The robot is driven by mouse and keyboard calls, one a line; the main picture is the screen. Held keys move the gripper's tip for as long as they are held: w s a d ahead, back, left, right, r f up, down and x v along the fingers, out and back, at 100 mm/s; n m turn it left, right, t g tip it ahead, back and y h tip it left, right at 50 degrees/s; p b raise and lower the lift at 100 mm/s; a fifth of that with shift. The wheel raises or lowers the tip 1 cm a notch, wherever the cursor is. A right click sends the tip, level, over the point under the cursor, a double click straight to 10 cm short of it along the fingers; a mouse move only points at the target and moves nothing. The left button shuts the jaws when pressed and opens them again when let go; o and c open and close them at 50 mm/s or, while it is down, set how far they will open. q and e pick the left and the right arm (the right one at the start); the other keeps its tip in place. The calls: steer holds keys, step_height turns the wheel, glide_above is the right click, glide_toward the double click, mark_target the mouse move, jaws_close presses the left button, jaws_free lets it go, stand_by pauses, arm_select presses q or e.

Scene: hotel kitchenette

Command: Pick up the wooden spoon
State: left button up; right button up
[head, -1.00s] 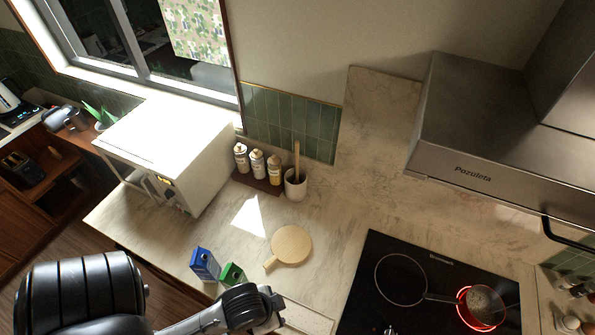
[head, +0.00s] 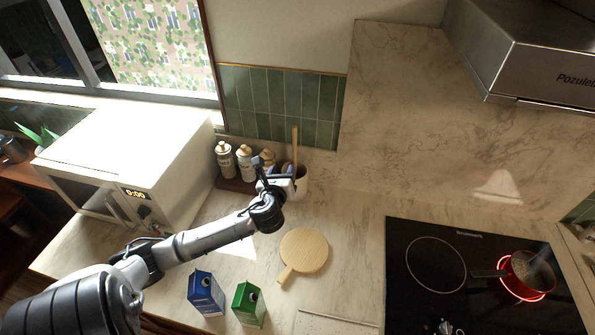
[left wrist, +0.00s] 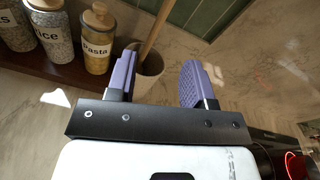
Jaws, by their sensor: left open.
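My left gripper (head: 274,170) is at the crock's near left side, open and empty. In the left wrist view, its two purple fingers (left wrist: 158,76) point toward the crock (left wrist: 150,72). The spoon's handle (left wrist: 158,30) appears in the gap between them, nearer the left finger. I cannot tell whether the handle is within the fingers' reach.
Labelled jars (head: 245,161) stand on a wooden tray left of the crock. A round wooden board (head: 305,251), a blue carton (head: 205,293) and a green carton (head: 248,304) are in front. A microwave (head: 130,165) is at left, a hob (head: 470,300) with a glowing ring at right.

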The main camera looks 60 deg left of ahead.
mark_target(294, 140)
arm_select(q)
steer(key=w+a+m, duration=0.1)
steer(key=w+a, duration=0.1)
steer(key=w+a+m+t+b, duration=0.1)
steer(key=w+a, duration=0.1)
steer(key=w, duration=0.1)
steer(key=w+a+r+m, duration=0.1)
steer(key=w+a, duration=0.2)
steer(key=shift+t+y, duration=0.3)
steer(key=shift+y, duration=0.1)
steer(key=shift+x, duration=3)
steer(key=shift+s+a, duration=0.1)
jaws_close()
